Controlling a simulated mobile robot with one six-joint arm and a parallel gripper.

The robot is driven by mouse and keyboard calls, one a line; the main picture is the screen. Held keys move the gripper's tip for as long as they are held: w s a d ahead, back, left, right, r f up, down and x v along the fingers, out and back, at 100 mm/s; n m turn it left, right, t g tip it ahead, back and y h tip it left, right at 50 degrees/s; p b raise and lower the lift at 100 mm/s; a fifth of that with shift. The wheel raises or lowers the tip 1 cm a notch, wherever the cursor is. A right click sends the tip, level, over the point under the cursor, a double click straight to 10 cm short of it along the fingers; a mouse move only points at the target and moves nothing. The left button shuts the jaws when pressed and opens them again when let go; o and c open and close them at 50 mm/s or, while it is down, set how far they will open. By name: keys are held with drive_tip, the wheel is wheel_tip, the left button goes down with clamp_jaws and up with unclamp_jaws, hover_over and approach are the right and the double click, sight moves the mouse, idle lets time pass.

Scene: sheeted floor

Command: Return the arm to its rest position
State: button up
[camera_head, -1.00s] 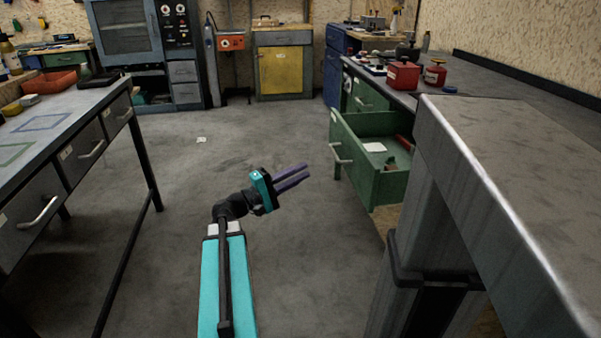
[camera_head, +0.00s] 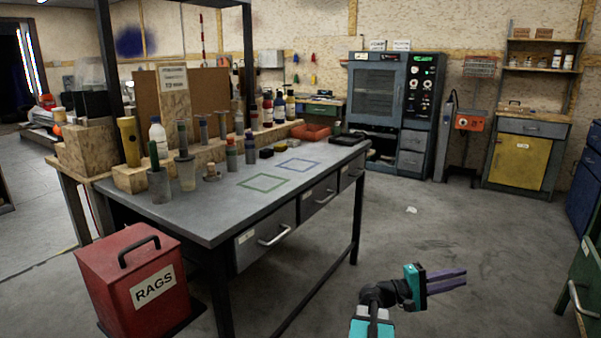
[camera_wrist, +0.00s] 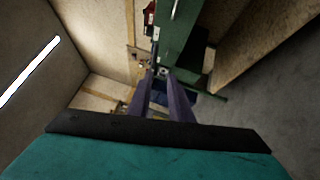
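My gripper (camera_head: 464,278) is at the lower right of the head view, above the bare floor, with its two purple fingers pointing right. My teal arm is bent below it at the frame's bottom edge. In the wrist view the fingers of my gripper (camera_wrist: 159,77) stand apart with a gap between them, and nothing is held. The wrist view looks past them at a green drawer unit (camera_wrist: 180,35) and the wall.
A grey workbench (camera_head: 222,208) with bottles and tools stands left of my gripper. A red rags bin (camera_head: 140,285) is at front left. A green drawer front (camera_head: 585,285) juts in at the right edge. A yellow cabinet (camera_head: 518,163) stands behind.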

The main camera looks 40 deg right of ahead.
drive_tip(key=w+a+f+n+t+h+p, duration=0.1)
drive_tip(key=w+a+f+n+t+p, duration=0.3)
drive_tip(key=w, duration=0.6)
drive_tip(key=w+a+f+n+t+y+p, duration=0.1)
drive_tip(key=w+a+f+p, duration=0.1)
drive_tip(key=w+a+f, duration=0.35)
drive_tip(key=w+a+f+n+t+y+p, duration=0.1)
drive_tip(key=w+a+f+t+p, duration=0.15)
drive_tip(key=a, duration=0.55)
drive_tip(key=w+a+f+n+t+y+p, duration=0.1)
drive_tip(key=w+a+f+y+p, duration=0.15)
drive_tip(key=w+a+f, duration=0.35)
drive_tip(key=s+a+f+y+p, duration=0.2)
drive_tip(key=s+a+f+y, duration=0.2)
drive_tip(key=a, duration=0.9)
drive_tip(key=s+a+f+m+g+y+p, duration=0.1)
drive_tip(key=s+a+f+y+p, duration=0.2)
drive_tip(key=a, duration=1.1)
drive_tip(key=s+a+f+g+y+p, duration=0.1)
drive_tip(key=s+a+f+y, duration=0.4)
drive_tip(key=a, duration=0.9)
wheel_tip(320, 180, down, 3)
drive_tip(key=s+p, duration=0.1)
drive_tip(key=s, duration=0.1)
drive_tip(key=shift+s+a+m, duration=0.2)
drive_tip(key=shift+s+m, duration=0.1)
drive_tip(key=shift+s, duration=0.1)
drive_tip(key=shift+r, duration=0.1)
drive_tip(key=shift+d, duration=0.15)
